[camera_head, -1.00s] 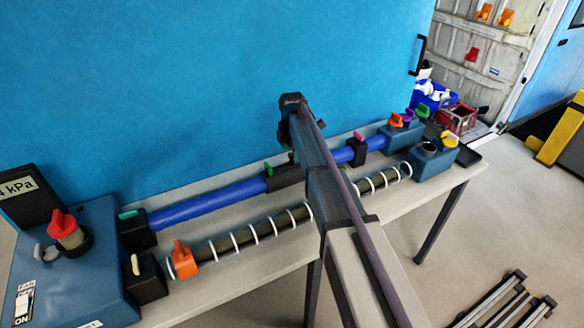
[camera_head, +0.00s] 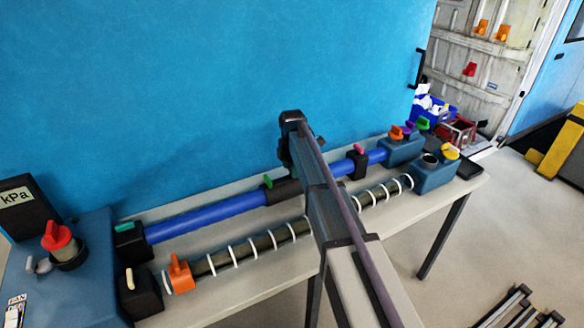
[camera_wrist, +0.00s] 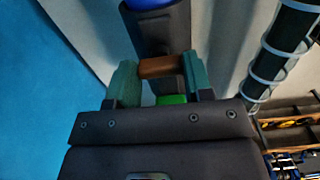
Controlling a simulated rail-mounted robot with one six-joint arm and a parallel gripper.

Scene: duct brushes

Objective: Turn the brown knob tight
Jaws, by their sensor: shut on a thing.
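The brown knob (camera_wrist: 160,67) lies crosswise between the two green fingers of my gripper (camera_wrist: 161,72) in the wrist view. The fingers are shut on it, one at each end. It sits over a dark clamp block (camera_wrist: 160,30) with a blue tube end (camera_wrist: 148,4) beyond it. In the head view my own arm hides the brown knob and the fingers. How far the knob is turned cannot be told.
A green piece (camera_wrist: 172,99) shows just below the knob. A dark tube with white rings (camera_wrist: 275,55) runs alongside at the right. In the head view, a blue tube (camera_head: 210,215), an orange knob (camera_head: 180,273) and a red-capped fitting (camera_head: 57,237) stand along the bench.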

